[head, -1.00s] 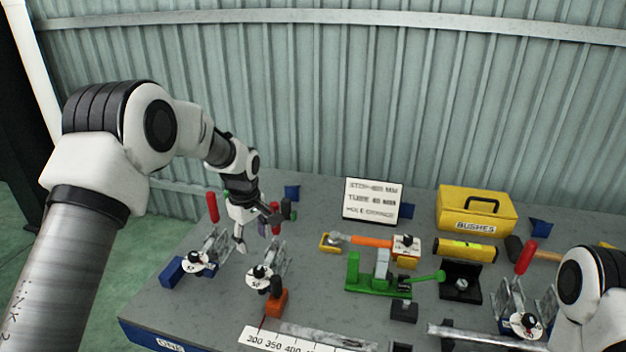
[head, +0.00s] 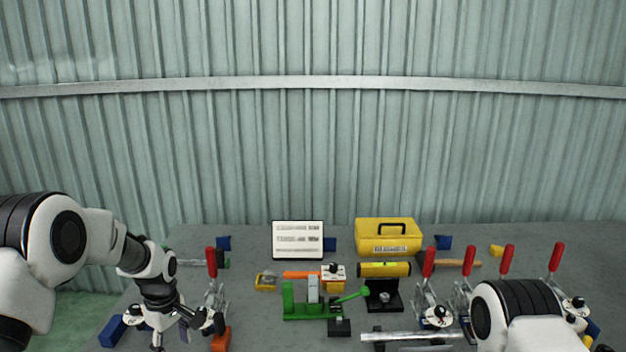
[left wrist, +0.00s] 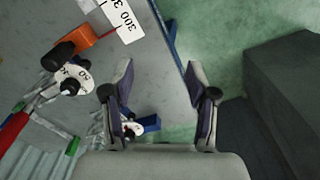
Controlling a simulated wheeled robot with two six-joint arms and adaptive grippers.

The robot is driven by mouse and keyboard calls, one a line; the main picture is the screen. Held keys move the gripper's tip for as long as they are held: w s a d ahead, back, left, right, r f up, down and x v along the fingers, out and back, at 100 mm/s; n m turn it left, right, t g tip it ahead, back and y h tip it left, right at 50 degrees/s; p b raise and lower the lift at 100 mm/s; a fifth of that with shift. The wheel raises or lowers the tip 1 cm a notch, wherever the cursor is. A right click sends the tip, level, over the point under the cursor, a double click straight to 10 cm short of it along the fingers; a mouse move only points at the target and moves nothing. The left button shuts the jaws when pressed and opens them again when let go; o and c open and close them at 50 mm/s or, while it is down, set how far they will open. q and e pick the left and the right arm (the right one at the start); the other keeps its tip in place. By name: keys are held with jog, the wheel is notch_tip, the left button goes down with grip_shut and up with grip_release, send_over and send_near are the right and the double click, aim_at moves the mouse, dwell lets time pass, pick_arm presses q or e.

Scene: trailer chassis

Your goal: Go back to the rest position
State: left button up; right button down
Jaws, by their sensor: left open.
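My left gripper (head: 186,335) is low at the left of the head view, in front of the left part of the grey bench (head: 260,310). In the left wrist view its two fingers (left wrist: 160,95) are spread apart with nothing between them, over the bench edge and green floor. My right arm comes in at the lower right of the head view; its gripper does not show.
Red-handled clamps (head: 212,262) stand near the left arm, with more at the right. A green fixture (head: 300,311), yellow BUSHES box (head: 388,238), sign (head: 298,240) and steel tube (head: 412,336) are on the bench. A blue block (head: 112,331) lies near my left gripper.

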pick_arm(q)
jog(key=s+d+f+m+g+b, duration=0.1)
jog(key=s+d+f+g, duration=0.1)
jog(key=s+f, duration=0.9)
jog(key=s+d+f+m+g+b, duration=0.1)
jog(key=s+d+f+g, duration=0.1)
jog(key=s+f, duration=0.9)
jog(key=s+d+m+t, duration=0.1)
jog(key=s+m+t, duration=0.3)
jog(key=s+m, duration=0.6)
jog(key=s, duration=0.4)
jog(key=shift+s+d+f, duration=0.2)
jog(key=shift+s+f, duration=0.05)
jog(key=shift+s, duration=0.05)
jog(key=shift+s, duration=0.1)
